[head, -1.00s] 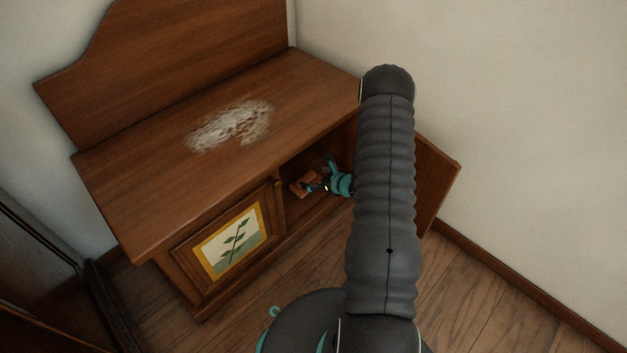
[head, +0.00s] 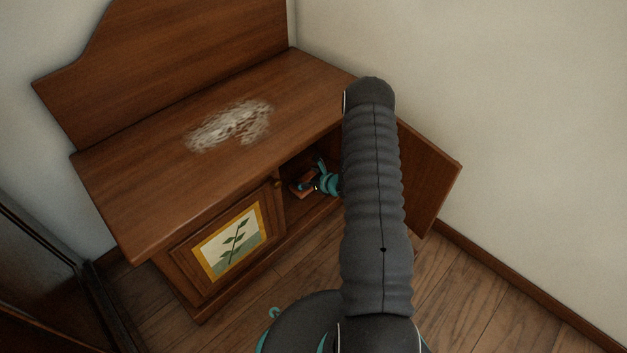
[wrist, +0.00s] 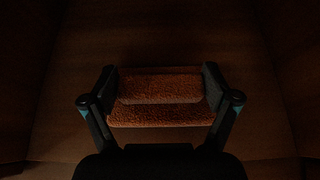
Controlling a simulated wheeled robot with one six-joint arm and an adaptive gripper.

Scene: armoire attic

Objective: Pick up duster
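The duster (wrist: 160,112) is a reddish-brown, fuzzy block with a raised upper part. It lies inside the dark open compartment of the wooden cabinet, and a piece of it shows in the head view (head: 301,190). My gripper (wrist: 160,86) has its two fingers spread, one at each end of the duster's upper part. The fingers look very close to its ends; I cannot tell whether they touch it. In the head view my gripper (head: 318,181) reaches into the compartment, and my arm hides part of it.
The cabinet top (head: 160,165) carries a whitish dusty patch (head: 230,124). The cabinet's right door (head: 428,180) stands open beside my arm. The left door (head: 233,240), with a plant picture, is closed. Wooden floor (head: 480,300) is clear at the right.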

